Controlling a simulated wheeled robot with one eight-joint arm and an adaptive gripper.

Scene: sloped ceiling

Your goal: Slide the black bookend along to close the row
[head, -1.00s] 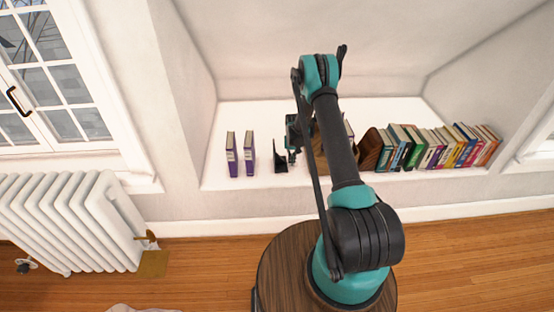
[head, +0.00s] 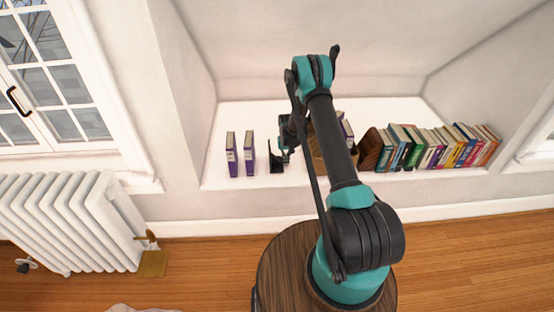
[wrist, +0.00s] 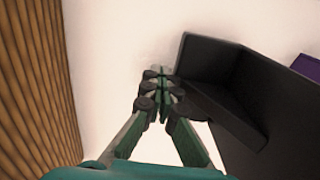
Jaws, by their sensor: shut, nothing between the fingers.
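The black bookend (head: 276,164) stands on the white shelf, its upright plate on the left and its foot to the right. Two purple books (head: 240,154) stand upright to its left, with a small gap between the nearer book and the bookend. My gripper (head: 284,156) is low at the bookend's right side, partly hidden by my arm. In the wrist view the shut, empty fingertips (wrist: 160,75) are right beside the bookend (wrist: 275,100), seeming to touch its edge. A purple book (wrist: 307,67) shows at the far right corner there.
A brown wooden object (head: 316,152) stands behind my arm, with another purple book (head: 347,130) beside it. Further right a dark brown bookend (head: 370,149) and a row of several coloured books (head: 436,147) fill the shelf. The shelf left of the two purple books is clear.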

